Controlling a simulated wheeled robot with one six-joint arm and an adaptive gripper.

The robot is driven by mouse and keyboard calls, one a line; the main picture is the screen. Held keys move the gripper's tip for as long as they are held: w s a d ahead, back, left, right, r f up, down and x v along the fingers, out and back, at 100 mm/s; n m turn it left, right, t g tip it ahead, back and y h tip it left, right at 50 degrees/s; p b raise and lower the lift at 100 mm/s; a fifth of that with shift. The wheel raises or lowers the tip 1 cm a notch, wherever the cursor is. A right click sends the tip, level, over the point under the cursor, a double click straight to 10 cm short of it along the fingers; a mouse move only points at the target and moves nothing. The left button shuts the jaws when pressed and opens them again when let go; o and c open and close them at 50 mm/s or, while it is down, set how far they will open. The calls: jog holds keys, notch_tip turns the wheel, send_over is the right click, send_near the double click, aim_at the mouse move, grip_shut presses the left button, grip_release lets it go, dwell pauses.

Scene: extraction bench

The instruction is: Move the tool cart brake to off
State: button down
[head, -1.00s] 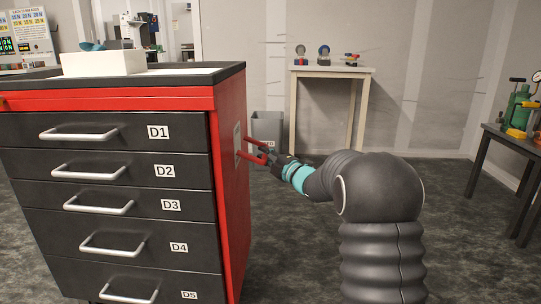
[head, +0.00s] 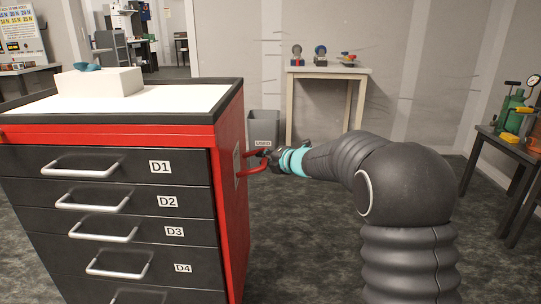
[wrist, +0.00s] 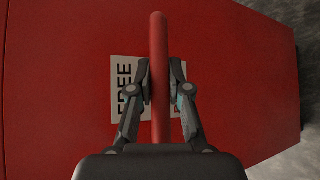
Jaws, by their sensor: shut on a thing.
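The tool cart (head: 230,150) is red with dark drawers and fills the left of the head view. On its right side is a red bar handle (head: 252,171), which I take to be the brake. In the wrist view the red bar (wrist: 159,60) stands upright across a pale label (wrist: 122,70) reading "FREE"; the bar and fingers hide part of the label. My gripper (wrist: 161,88) is shut on the red bar, one finger on each side. In the head view my gripper (head: 270,156) is at the handle, small and partly blended with it.
A white box (head: 100,82) with a teal thing (head: 87,66) stands on the cart top. A grey bin (head: 263,127) marked "USED" is behind the cart. A small table (head: 328,72) stands at the back wall, a dark bench (head: 510,147) at the right. The floor between is clear.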

jog(key=shift+a+r, duration=0.2)
jog(key=shift+r, duration=0.3)
jog(key=shift+d+r, duration=0.1)
jog(key=c, duration=1.1)
grip_release()
jog(key=shift+d, duration=0.15)
jog(key=v, duration=1.1)
jog(key=shift+s+d, duration=0.15)
jog(key=shift+s, duration=0.2)
